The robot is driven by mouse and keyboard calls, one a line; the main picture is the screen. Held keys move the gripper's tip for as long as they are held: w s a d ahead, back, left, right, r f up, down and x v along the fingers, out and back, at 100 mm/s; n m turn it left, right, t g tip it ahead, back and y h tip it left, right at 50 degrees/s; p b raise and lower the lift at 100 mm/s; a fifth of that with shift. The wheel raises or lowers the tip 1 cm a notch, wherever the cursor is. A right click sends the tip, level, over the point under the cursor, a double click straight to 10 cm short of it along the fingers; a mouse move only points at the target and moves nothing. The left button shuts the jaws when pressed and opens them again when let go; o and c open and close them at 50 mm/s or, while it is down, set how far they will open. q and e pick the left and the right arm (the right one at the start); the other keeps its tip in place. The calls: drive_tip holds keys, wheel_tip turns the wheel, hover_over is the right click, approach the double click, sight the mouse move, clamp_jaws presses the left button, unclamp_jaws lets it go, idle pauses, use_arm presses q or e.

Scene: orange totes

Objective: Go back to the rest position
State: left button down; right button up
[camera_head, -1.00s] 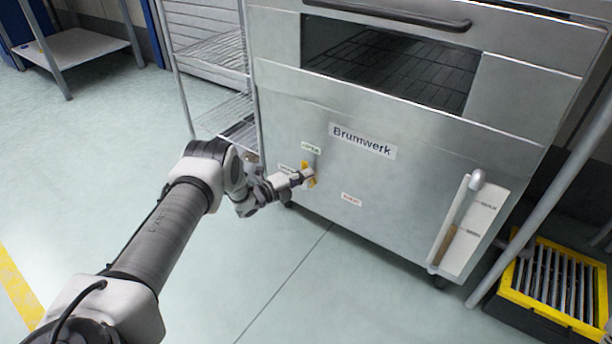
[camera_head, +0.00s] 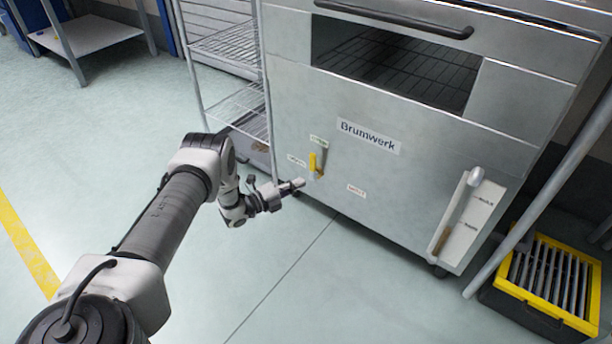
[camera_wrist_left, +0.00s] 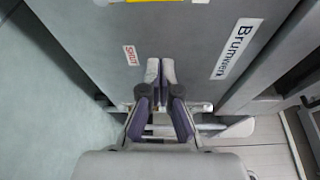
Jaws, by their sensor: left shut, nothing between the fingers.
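My left arm reaches in from the left in the head view. Its gripper (camera_head: 297,184) is shut and empty, in front of the steel Brumwerk cabinet (camera_head: 400,185). The yellow valve handle (camera_head: 313,162) on the cabinet front stands roughly upright, just above and right of my fingertips and apart from them. In the left wrist view my fingers (camera_wrist_left: 160,72) are together with nothing between them, and part of a yellow piece (camera_wrist_left: 155,1) shows at the top edge. My right gripper is not in view.
A wire shelf rack (camera_head: 240,110) stands left of the cabinet. A yellow-rimmed black box with a grate (camera_head: 550,318) lies at the lower right.

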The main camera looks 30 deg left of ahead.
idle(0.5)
use_arm(q)
drive_tip(key=w+d+r+h, duration=0.15)
drive_tip(key=d+r, duration=0.25)
drive_tip(key=d, duration=0.7)
drive_tip(key=s+d+f+n+g+y, duration=0.4)
drive_tip(key=s+d+f+n+g, duration=0.25)
drive_tip(key=s+d+n, duration=0.4)
drive_tip(key=s+a+f+n+g+y, duration=0.1)
drive_tip(key=s+a+n+g+y, duration=0.3)
drive_tip(key=s, duration=1.1)
drive_tip(key=s+a+f+n+g+y, duration=0.15)
drive_tip(key=s+n+g, duration=0.6)
drive_tip(key=s, duration=0.85)
wheel_tip(320, 180, up, 36)
drive_tip(key=n+t+p, duration=0.2)
drive_tip(key=p, duration=3.4)
drive_tip(key=shift+w+d+f+h, duration=0.2)
drive_tip(key=shift+w+d+h, duration=0.1)
drive_tip(key=shift+h, duration=0.1)
